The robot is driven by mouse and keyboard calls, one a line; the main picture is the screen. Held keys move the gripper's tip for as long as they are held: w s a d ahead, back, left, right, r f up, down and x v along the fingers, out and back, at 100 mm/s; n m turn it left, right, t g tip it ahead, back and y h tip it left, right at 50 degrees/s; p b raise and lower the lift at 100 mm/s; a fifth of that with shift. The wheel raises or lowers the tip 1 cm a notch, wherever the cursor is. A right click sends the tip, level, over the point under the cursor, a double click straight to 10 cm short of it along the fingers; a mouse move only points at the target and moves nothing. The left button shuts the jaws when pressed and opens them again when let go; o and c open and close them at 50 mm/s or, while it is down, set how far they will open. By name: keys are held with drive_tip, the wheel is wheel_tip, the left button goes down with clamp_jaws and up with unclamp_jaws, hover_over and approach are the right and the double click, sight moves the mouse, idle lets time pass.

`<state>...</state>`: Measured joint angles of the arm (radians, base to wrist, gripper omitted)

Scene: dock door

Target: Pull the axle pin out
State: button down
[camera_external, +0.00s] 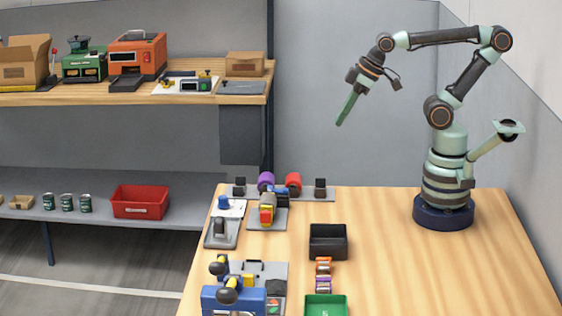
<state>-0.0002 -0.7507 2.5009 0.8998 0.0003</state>
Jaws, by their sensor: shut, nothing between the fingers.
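My gripper (339,122) hangs in the air above the back of the wooden table, pointing down and left. Its green fingers are together with nothing between them, apart from everything on the table. A holder at the table's back left edge has a black left stand (239,187) and a black right stand (320,188). A purple roll (266,182) and a red roll (293,183) sit between the stands. The axle pin is too small or hidden to make out at this size.
A black bin (328,241), a green bin (326,305), small coloured packs (323,267) and a blue device (234,299) stand toward the front. A grey fixture (267,215) is before the rolls. The right side of the table (430,270) is clear.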

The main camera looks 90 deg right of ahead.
idle(0.4)
drive_tip(key=c, duration=0.9)
unclamp_jaws()
drive_tip(key=shift+w, duration=0.1)
drive_tip(key=o, duration=0.3)
drive_tip(key=shift+w+a+r+n, duration=0.15)
drive_tip(key=shift+w+n, duration=0.15)
drive_tip(key=shift+n, duration=0.1)
drive_tip(key=shift+o, duration=0.2)
drive_tip(key=n+g, duration=0.6)
drive_tip(key=n, duration=1.1)
hover_over(265, 211)
wheel_tip(265, 211, down, 9)
wheel_tip(265, 211, down, 12)
drive_tip(key=shift+a+r, duration=0.1)
